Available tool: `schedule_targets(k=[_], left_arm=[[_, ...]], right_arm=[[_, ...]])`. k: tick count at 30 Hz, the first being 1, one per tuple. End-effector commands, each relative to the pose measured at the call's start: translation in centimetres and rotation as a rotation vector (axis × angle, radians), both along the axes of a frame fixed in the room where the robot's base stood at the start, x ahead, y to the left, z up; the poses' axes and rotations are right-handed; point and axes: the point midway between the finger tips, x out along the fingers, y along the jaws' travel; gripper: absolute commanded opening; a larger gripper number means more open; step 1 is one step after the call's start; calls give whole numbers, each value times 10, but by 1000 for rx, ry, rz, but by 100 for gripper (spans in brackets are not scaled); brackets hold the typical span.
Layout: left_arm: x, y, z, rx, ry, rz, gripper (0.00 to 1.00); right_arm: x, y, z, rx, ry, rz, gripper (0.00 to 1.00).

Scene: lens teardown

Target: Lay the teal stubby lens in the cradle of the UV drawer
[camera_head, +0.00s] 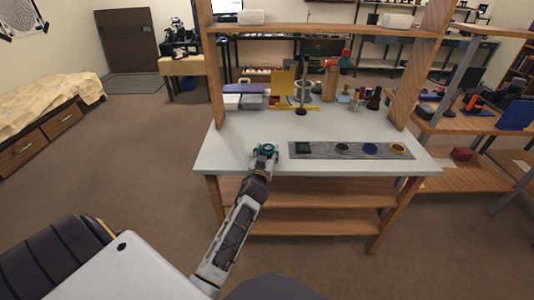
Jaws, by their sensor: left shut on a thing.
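The teal stubby lens (266,147) is a small teal and dark ring shape at the front left edge of the white workbench (225,145). My left gripper (264,153) reaches up from below and is shut on the lens. The fingers hide part of the lens, and I cannot tell whether it touches the bench top. I cannot make out the UV drawer or its cradle. My right gripper is not in view.
A stand (302,100), a purple-topped box (242,88) and wooden posts (410,65) stand farther back. Bare bench lies between.

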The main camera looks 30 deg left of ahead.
Motion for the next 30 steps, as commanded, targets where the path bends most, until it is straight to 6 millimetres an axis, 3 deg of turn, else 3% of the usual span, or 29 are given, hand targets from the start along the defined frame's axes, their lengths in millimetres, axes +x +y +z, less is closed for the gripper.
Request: schedule_targets(k=[10, 11, 15, 30], left_arm=[[0, 0, -2, 0, -1, 0, 24], [0, 0, -2, 0, 0, 0, 55], [0, 0, -2, 0, 0, 0, 73], [0, 0, -2, 0, 0, 0, 73]], right_arm=[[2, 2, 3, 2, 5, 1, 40], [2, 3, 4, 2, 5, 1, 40], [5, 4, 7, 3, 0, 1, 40], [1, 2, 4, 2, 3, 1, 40]])
